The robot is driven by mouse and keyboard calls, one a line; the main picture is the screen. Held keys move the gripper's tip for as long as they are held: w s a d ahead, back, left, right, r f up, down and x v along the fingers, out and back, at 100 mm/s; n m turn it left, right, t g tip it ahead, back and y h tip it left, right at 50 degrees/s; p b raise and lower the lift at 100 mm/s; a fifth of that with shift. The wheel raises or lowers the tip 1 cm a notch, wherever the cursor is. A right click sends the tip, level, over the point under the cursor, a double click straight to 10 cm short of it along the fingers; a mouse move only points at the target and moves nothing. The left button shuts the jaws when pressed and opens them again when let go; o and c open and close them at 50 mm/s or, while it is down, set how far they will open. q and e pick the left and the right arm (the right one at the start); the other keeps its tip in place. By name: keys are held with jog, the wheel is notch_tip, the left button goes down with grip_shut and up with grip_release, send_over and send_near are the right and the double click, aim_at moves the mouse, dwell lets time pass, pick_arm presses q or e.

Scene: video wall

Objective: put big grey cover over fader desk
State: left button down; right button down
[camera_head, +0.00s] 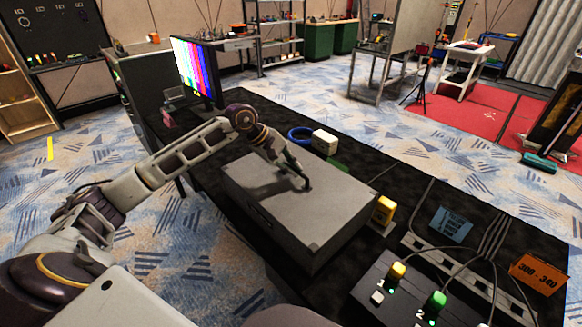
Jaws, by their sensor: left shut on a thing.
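The big grey cover (320,213) is a box shape with a flat top and lies over the black-topped table, angled in the picture. My left gripper (303,183) reaches over from the left, pointing down, and is shut on the cover at its top. The fingers hide the exact grip spot. I make out no fader desk; anything under the cover is hidden. I cannot tell whether the cover rests fully on the table. My right gripper is out of view.
A yellow block (384,209) stands close to the cover's right side. A white block (324,142) and blue cable (299,134) lie behind it. A dark button box (396,300), a power strip (455,264) and an orange card (537,274) fill the front right. A monitor (196,72) stands back left.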

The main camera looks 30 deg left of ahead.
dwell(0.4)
pick_arm(q)
jog(key=c, duration=1.4)
grip_release()
jog(key=shift+f, duration=0.2)
jog(key=shift+v, duration=6.15)
jog(key=shift+d, duration=0.1)
notch_tip(320, 180, up, 9)
jog(key=p, duration=0.9)
jog(key=shift+r+p, duration=0.45)
